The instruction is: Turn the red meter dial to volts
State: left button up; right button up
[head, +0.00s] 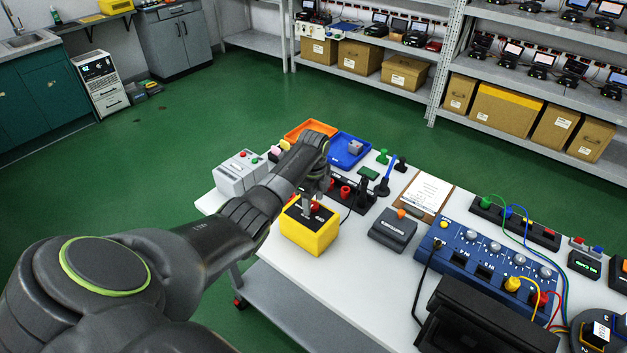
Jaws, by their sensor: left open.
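A yellow box-shaped meter (311,237) with a black top face stands near the table's left front edge. A small red part, seemingly its dial (316,206), shows on that face. My left gripper (314,203) points down right over this face, open, with its fingers close around or beside the red part. I cannot tell whether they touch it. The dial's pointer and markings are too small or hidden to read. My right gripper is not in view.
A dark grey box with an orange knob (393,230) stands to the right, beside a clipboard (427,194). A blue panel (470,262) with knobs and cables lies further right. Orange (311,130) and blue trays (350,151) sit behind. White table (330,275) is bare in front.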

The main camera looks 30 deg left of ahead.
pick_arm(q)
notch_tip(320, 180, up, 11)
jog(key=b, duration=0.2)
notch_tip(320, 180, up, 5)
jog(key=p, duration=0.3)
send_over(313, 204)
jog(key=shift+d+r+p, duration=0.1)
jog(key=shift+r+p, duration=0.2)
jog(key=shift+r, duration=0.15)
